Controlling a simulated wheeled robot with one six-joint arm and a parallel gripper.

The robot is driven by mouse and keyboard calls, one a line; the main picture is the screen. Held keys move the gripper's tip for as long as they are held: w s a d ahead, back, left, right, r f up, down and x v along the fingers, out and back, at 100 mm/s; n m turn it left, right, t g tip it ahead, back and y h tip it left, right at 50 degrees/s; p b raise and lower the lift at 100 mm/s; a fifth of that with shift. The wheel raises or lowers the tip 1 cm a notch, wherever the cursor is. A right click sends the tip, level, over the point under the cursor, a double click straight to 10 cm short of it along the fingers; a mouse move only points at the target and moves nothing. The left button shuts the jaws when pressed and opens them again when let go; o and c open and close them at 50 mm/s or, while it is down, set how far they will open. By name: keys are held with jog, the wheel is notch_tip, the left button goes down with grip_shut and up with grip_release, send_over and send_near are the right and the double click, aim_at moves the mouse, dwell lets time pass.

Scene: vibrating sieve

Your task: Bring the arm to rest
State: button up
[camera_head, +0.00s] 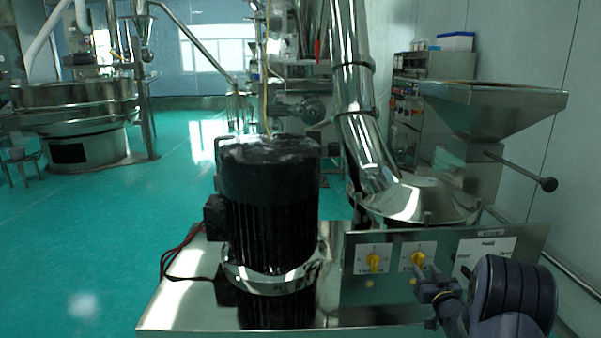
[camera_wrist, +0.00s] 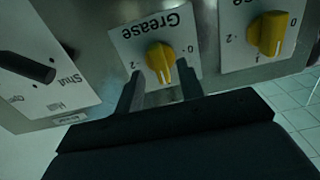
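My gripper (camera_head: 428,276) is at the front of the steel control panel (camera_head: 455,243), by the right yellow knob (camera_head: 418,259). In the wrist view, turned upside down, my gripper (camera_wrist: 161,74) is open. Its two dark fingers stand on either side of the yellow knob marked "Grease" (camera_wrist: 161,58), with gaps visible between knob and fingertips. Whether the fingertips touch the panel I cannot tell. My arm is raised at the lower right of the head view.
A second yellow knob (camera_head: 374,263) is to the left on the panel. A black motor (camera_head: 270,205) stands on the steel base. A hopper (camera_head: 490,105) with a black-knobbed lever (camera_head: 549,184) is at right. Green floor (camera_head: 80,230) is clear at left.

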jog(key=shift+w+f, duration=0.1)
jog(key=shift+w, duration=0.95)
jog(key=n+b, duration=0.1)
jog(key=n, duration=0.4)
jog(key=shift+n+b, duration=0.3)
jog(key=shift+b, duration=0.05)
jog(key=shift+n, duration=2.2)
jog(key=shift+a+b, duration=0.1)
jog(key=shift+b, duration=0.2)
